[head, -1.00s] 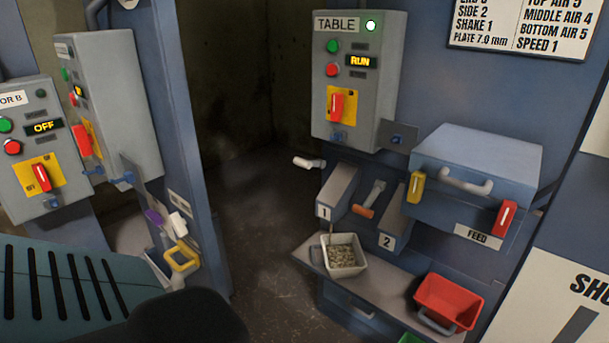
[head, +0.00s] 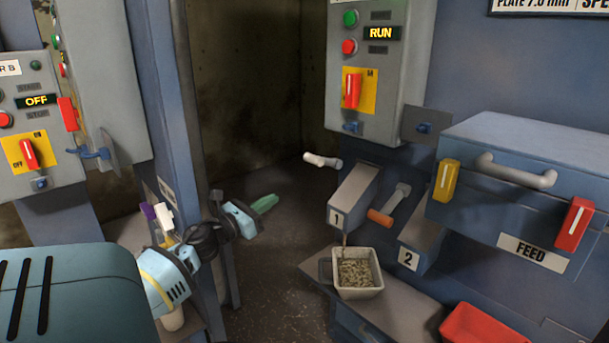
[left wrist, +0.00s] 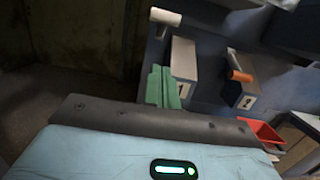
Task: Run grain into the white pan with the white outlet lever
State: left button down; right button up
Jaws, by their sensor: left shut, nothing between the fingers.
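The white outlet lever (head: 322,161) sticks out to the left above spout 1 (head: 354,195); it also shows in the left wrist view (left wrist: 165,17). The white pan (head: 372,293) stands on the shelf below spout 1 and holds pale grain (head: 355,272). A thin streak, seemingly grain, runs from the spout's mouth to the pan. My left gripper (head: 265,204) is shut and empty, its green fingers pointing right, left of the lever and spout and apart from them. The fingers also show in the left wrist view (left wrist: 162,88), where the pan is hidden. My right gripper is out of view.
An orange lever (head: 381,217) sits between spout 1 and spout 2 (head: 420,235). A red pan (head: 485,325) stands at the lower right. The grey feed box (head: 540,150) has yellow and red handles. The panel above reads RUN. Dark floor lies open behind my gripper.

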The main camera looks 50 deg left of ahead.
pick_arm(q)
jog(key=shift+w+r, duration=0.1)
jog(key=shift+r, duration=0.05)
jog(key=w+a+r+p, duration=0.1)
jog(key=w+r, duration=0.3)
jog(key=w, duration=0.8)
jog(key=shift+a+r+p, duration=0.15)
jog(key=shift+r+p, duration=0.2)
jog(key=shift+p, duration=0.35)
jog(key=r, duration=0.1)
jog(key=w+r, duration=0.1)
jog(key=r, duration=0.1)
jog(key=shift+r, duration=0.25)
jog(key=shift+a, duration=0.1)
